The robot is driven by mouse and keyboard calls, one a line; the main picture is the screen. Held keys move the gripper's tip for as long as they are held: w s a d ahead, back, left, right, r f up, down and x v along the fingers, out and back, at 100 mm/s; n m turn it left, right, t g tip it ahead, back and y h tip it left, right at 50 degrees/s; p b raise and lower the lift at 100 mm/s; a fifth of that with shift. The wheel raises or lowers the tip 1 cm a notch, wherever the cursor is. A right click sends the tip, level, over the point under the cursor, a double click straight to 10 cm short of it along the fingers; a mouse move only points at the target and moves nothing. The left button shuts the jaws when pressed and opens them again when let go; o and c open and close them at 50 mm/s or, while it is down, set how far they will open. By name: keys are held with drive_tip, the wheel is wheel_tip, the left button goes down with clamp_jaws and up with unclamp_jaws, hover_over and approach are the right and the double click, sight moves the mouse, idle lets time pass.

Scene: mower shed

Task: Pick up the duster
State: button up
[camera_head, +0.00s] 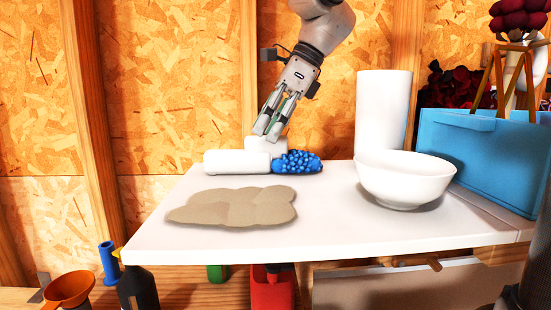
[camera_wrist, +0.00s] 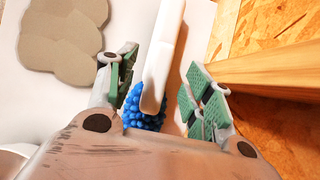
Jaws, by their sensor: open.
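The duster has a blue, bumpy head (camera_head: 299,162) and what looks like a thick white handle (camera_head: 236,163). It lies on the white tabletop towards the back wall. In the wrist view the white handle (camera_wrist: 165,50) runs down between my fingers, and the blue head (camera_wrist: 140,115) shows near the left finger, partly hidden by my gripper. My gripper (camera_head: 267,129) points down above the duster near where white meets blue. Its green-padded fingers stand apart on either side of the white part in the wrist view (camera_wrist: 160,85). I cannot tell if they touch it.
A flat beige cloth-like piece (camera_head: 235,206) lies in front of the duster. A white bowl (camera_head: 404,180) and a tall white cylinder (camera_head: 383,112) stand to the right, beside a blue bin (camera_head: 478,160). A wooden wall with studs (camera_head: 250,70) rises close behind. The tabletop's front middle is clear.

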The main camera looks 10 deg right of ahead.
sight(260, 140)
drive_tip(key=x, duration=0.3)
drive_tip(key=shift+a+f, duration=0.15)
drive_tip(key=shift+f, duration=0.25)
drive_tip(key=shift+c, duration=0.2)
clamp_jaws()
drive_tip(key=shift+r, duration=0.1)
wheel_tip(260, 140, up, 10)
drive_tip(key=shift+f, duration=0.1)
